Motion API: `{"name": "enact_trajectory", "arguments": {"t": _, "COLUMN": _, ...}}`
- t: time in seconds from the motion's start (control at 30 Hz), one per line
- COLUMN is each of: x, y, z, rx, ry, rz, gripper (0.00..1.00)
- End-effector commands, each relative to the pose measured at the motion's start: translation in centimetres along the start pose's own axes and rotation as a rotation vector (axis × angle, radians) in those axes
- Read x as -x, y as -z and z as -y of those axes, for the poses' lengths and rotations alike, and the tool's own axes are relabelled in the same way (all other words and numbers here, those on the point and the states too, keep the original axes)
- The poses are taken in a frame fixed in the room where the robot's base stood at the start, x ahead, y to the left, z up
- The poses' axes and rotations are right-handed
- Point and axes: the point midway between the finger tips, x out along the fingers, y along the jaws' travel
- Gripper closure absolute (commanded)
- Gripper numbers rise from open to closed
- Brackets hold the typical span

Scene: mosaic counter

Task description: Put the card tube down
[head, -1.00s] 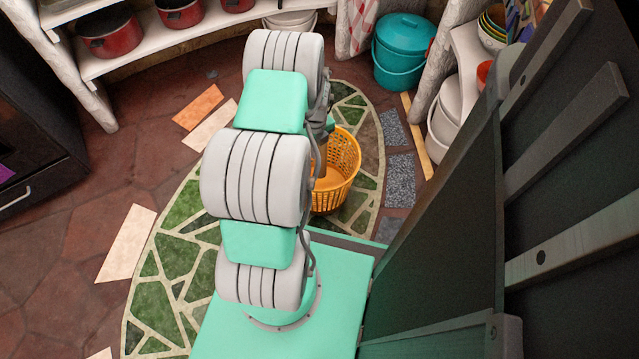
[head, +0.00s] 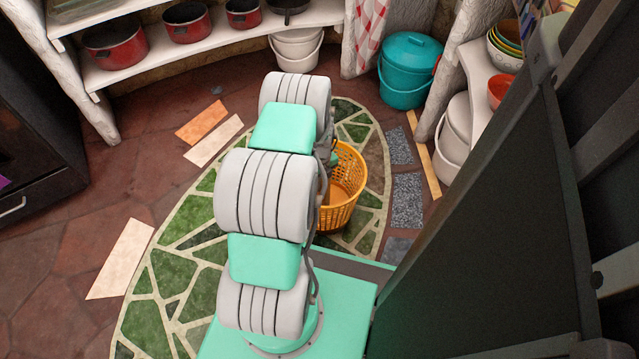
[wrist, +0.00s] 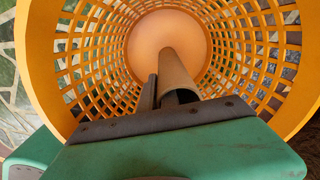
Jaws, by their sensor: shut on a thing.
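The card tube (wrist: 176,72) is a plain brown cylinder, seen nearly end-on in the wrist view. My gripper (wrist: 165,92) is shut on it, with dark fingers beside its near end. The tube points down into the orange lattice basket (wrist: 92,62), towards its round floor. I cannot tell whether its far end touches that floor. In the head view the basket (head: 354,203) stands on the green mosaic floor, partly behind my arm. My arm hides most of the gripper there, and the tube cannot be made out.
A teal lidded bucket (head: 406,72) stands behind the basket to the right. White shelves with red pots (head: 114,45) run along the back. A dark panel (head: 490,220) fills the right side. The mosaic floor (head: 170,260) left of my arm is clear.

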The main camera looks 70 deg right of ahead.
Motion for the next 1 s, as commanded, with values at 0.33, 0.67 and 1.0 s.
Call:
{"name": "enact_trajectory", "arguments": {"t": 0.33, "x": -0.4, "y": 0.0, "z": 0.0, "rx": 0.0, "ry": 0.0, "rz": 0.0, "gripper": 0.84}}
{"name": "enact_trajectory", "arguments": {"t": 0.67, "x": -0.4, "y": 0.0, "z": 0.0, "rx": 0.0, "ry": 0.0, "rz": 0.0, "gripper": 0.73}}
{"name": "enact_trajectory", "arguments": {"t": 1.0, "x": 5.4, "y": -0.1, "z": 0.1, "rx": 0.0, "ry": 0.003, "rz": 0.003, "gripper": 0.73}}
